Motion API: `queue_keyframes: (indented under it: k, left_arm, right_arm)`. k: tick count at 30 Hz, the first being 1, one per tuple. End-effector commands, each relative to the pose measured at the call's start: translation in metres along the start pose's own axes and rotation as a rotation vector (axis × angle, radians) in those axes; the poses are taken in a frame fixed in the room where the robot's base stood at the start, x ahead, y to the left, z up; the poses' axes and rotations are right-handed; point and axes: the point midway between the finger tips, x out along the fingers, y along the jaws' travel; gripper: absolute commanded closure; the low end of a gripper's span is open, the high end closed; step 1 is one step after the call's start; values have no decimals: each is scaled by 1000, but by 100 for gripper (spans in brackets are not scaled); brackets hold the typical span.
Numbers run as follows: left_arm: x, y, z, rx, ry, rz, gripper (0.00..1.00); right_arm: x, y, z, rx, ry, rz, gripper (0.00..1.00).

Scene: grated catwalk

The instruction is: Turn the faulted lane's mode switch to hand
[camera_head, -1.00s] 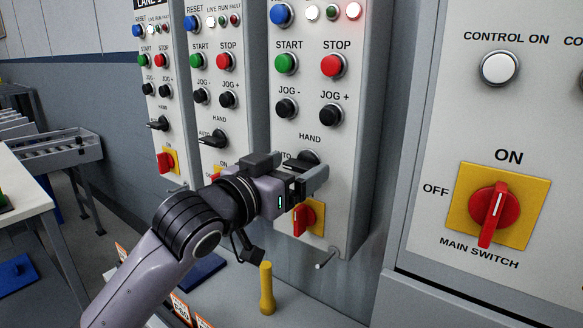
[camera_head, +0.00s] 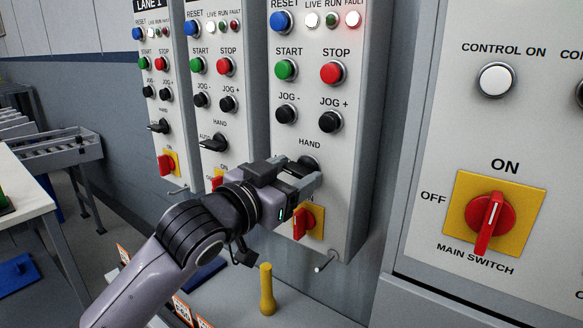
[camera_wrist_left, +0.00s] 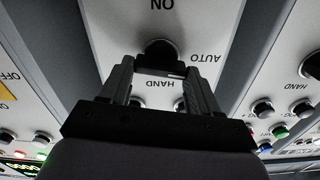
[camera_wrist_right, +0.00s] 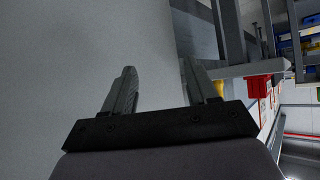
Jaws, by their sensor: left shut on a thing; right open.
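The third lane panel (camera_head: 328,60) has its fault lamp (camera_head: 353,19) lit with a red glow. Its black mode switch (camera_head: 309,161) sits below the HAND label, mostly hidden behind my gripper. My left gripper (camera_head: 308,182) is at this switch, shut on its handle. In the left wrist view, upside down, the black knob (camera_wrist_left: 160,53) shows at the fingertips, with HAND between the fingers and AUTO to the right. The handle's exact angle is hidden. My right gripper (camera_wrist_right: 160,78) is open and empty in the right wrist view, in front of a plain grey surface.
A red lane isolator (camera_head: 303,222) on a yellow plate lies just below my left gripper. Two similar lane panels stand left. The main switch (camera_head: 491,217) is on the cabinet at right. A yellow upright handle (camera_head: 267,290) stands below.

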Motion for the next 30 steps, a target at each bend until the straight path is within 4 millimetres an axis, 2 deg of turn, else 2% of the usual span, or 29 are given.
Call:
queue_keyframes:
  k: [3,18,30]
  left_arm:
    - [0,-1,-4,99,-2,0,69]
    - [0,2,-2,576,-3,1,69]
    - [0,4,1,955,0,1,69]
  right_arm:
    - [-9,0,-12,0,0,0,42]
    - [-33,0,-44,0,0,0,42]
    - [-40,0,-54,0,1,0,42]
